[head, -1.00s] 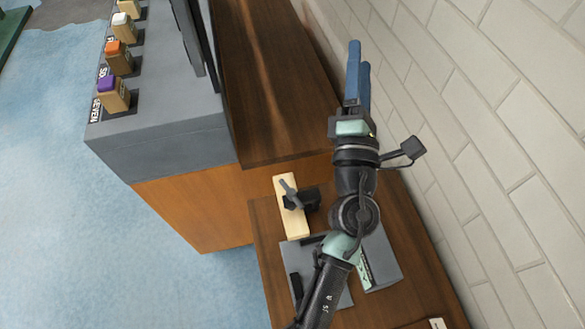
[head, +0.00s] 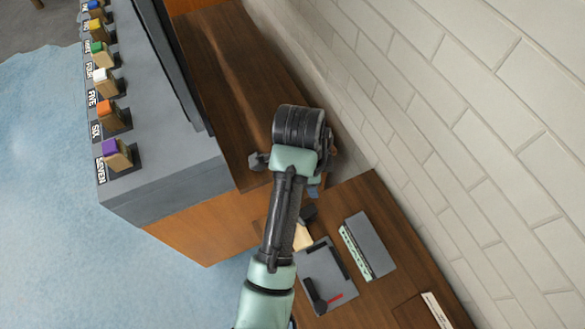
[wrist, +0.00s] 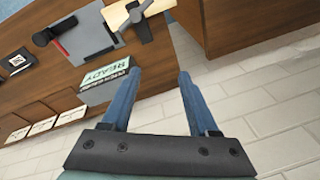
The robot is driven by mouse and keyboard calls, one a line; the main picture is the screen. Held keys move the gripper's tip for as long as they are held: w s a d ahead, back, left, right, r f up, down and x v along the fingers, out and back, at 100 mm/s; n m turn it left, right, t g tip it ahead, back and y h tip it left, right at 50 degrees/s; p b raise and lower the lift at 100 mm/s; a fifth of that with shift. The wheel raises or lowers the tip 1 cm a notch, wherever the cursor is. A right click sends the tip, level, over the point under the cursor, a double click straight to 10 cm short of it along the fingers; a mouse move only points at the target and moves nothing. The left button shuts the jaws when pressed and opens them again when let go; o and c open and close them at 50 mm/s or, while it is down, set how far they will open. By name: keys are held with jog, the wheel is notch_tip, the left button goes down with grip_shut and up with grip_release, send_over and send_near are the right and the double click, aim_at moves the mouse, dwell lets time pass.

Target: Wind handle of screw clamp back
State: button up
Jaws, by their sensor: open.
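The screw clamp (wrist: 140,26) shows at the top of the wrist view, dark grey with a grey bar handle (wrist: 139,10) lying across it. It sits at a pale wooden block (wrist: 117,15). In the head view my arm hides most of the clamp; a dark part (head: 308,214) and a bit of the block (head: 303,238) show beside the arm. My gripper (wrist: 157,74) has two blue fingers, spread apart with nothing between them. The clamp lies beyond the fingertips, apart from them. In the head view only a little blue of the gripper (head: 314,188) shows.
A grey plate (head: 325,268) with a black lever and red strip lies on the brown table (head: 410,262). A grey box (head: 371,243) with a READY label stands beside it. A pale brick wall (head: 460,120) bounds the right. A grey ledge (head: 165,165) with coloured blocks is left.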

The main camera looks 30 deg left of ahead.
jog(key=s+a+m+g, duration=0.2)
jog(key=s+a, duration=0.1)
jog(key=s, duration=0.1)
jog(key=shift+y, duration=0.4)
jog(key=f+b, duration=0.1)
jog(key=f, duration=0.7)
jog(key=f+b, duration=0.1)
jog(key=f, duration=0.2)
jog(key=shift+s+d+f+b, duration=0.15)
jog(key=shift+d+f+b, duration=0.15)
jog(key=shift+f+b, duration=0.1)
jog(key=shift+c, duration=0.2)
grip_shut()
